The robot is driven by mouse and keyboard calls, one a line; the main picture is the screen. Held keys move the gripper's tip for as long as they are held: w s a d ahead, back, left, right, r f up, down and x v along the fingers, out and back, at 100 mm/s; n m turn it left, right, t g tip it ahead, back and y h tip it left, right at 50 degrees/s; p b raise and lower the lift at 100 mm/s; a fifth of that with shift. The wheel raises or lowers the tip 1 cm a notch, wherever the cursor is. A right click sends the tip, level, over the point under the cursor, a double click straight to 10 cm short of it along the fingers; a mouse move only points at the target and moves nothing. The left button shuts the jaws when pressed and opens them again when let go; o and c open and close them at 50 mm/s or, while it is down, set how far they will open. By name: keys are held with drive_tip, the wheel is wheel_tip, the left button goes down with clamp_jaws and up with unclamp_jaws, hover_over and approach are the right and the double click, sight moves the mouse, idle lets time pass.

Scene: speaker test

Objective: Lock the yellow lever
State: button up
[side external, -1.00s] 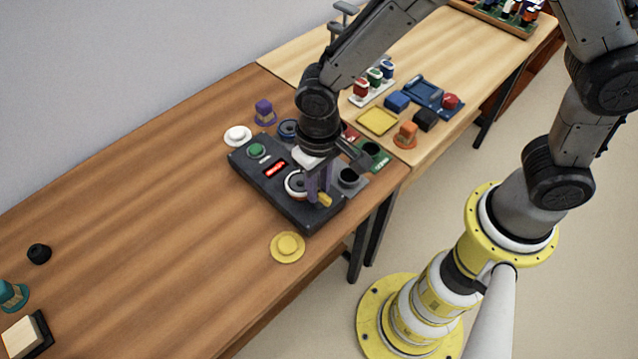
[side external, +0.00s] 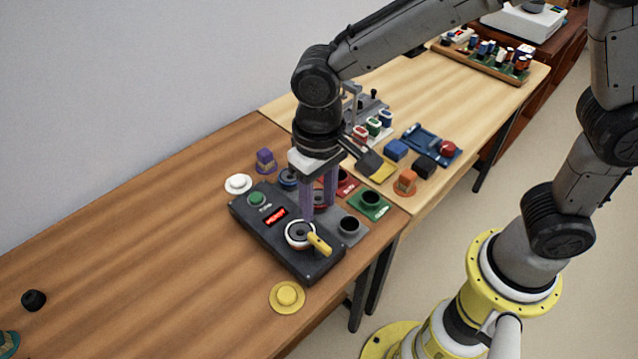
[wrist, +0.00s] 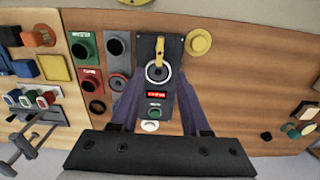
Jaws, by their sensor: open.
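The dark test box (side external: 270,240) lies on the brown table. It carries a green button (side external: 256,198), a lit red display (side external: 276,215) and a round dial with a white ring (side external: 299,234). The yellow lever (side external: 319,243) sticks out from the dial toward the box's lower-right end. In the wrist view the lever (wrist: 160,49) points up from the dial. My gripper (side external: 319,210) is open and empty, with purple fingers pointing down. It is above the box's far side, apart from the lever. In the wrist view my gripper (wrist: 156,86) straddles the box below the dial.
A yellow round piece (side external: 287,297) lies at the near table edge and a white one (side external: 238,184) behind the box. Green (side external: 370,203) and grey (side external: 348,228) socket plates stand right of the box.

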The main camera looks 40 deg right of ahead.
wheel_tip(320, 180, up, 4)
drive_tip(key=shift+f, duration=0.2)
drive_tip(key=s+d+r+m+t, duration=0.2)
drive_tip(key=d+r+m+t, duration=0.1)
drive_tip(key=d+r, duration=0.75)
drive_tip(key=s+d+f+n+t, duration=0.2)
drive_tip(key=s+d+f+n, duration=0.1)
drive_tip(key=s+d, duration=0.6)
drive_tip(key=shift+s+d+f+t, duration=0.25)
drive_tip(key=shift+s+f+t, duration=0.1)
drive_tip(key=shift+s, duration=0.85)
